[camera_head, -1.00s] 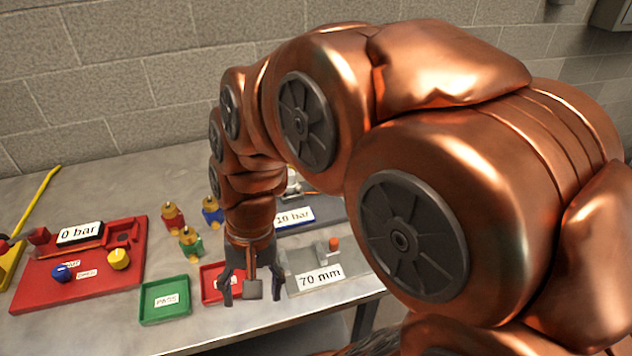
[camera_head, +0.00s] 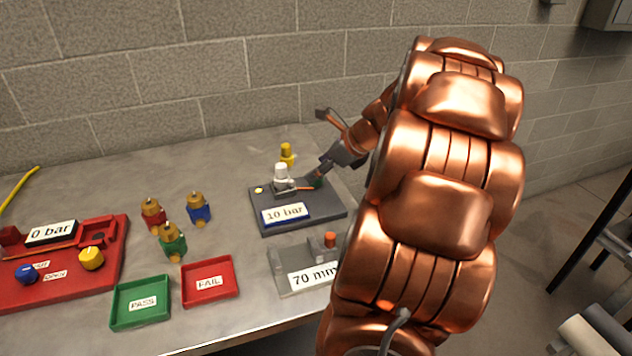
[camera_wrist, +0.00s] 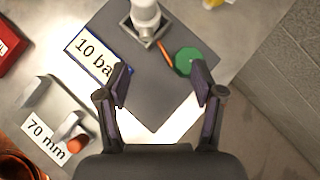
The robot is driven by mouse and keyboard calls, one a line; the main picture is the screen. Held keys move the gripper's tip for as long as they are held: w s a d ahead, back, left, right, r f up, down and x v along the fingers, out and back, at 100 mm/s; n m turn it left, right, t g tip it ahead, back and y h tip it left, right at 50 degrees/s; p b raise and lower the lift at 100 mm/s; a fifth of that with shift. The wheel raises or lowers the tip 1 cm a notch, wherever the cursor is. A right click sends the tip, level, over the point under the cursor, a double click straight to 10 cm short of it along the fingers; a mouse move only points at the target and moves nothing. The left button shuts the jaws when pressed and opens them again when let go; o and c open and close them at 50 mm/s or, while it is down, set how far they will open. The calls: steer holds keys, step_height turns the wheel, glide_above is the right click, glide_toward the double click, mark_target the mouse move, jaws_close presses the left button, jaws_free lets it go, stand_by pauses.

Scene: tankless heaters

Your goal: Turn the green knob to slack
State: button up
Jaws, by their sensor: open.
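The green knob (camera_wrist: 187,61) is a round disc on the dark grey plate (camera_wrist: 160,100), at the plate's right side in the wrist view. An orange pointer (camera_wrist: 165,52) lies just left of it. In the head view the knob (camera_head: 317,183) is mostly hidden by my gripper (camera_head: 325,172). In the wrist view my gripper (camera_wrist: 160,90) is open, its fingers apart over the plate. The knob lies beyond the fingertips, close to the right finger; nothing is between the fingers. A white fitting (camera_head: 281,175) stands on the plate left of the knob.
A "10 bar" sign (camera_head: 285,214) is at the plate's front. A yellow fitting (camera_head: 287,154) stands behind. The "70 mm" fixture (camera_head: 290,275), red FAIL tray (camera_head: 222,296), green PASS tray (camera_head: 118,315) and several coloured valves stand nearer and left. The wall is behind the table.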

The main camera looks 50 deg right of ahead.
steer(key=d, duration=0.1)
steer(key=d+m, duration=0.1)
steer(key=s+d, duration=0.1)
steer(key=shift+d+f+m+t+h, duration=0.25)
steer(key=shift+d+m+t+h, duration=0.05)
steer(key=shift+m+h, duration=0.1)
steer(key=shift+d, duration=0.2)
steer(key=shift+x, duration=3.75)
steer(key=shift+c, duration=0.4)
steer(key=c, duration=1.1)
steer(key=shift+o, duration=0.2)
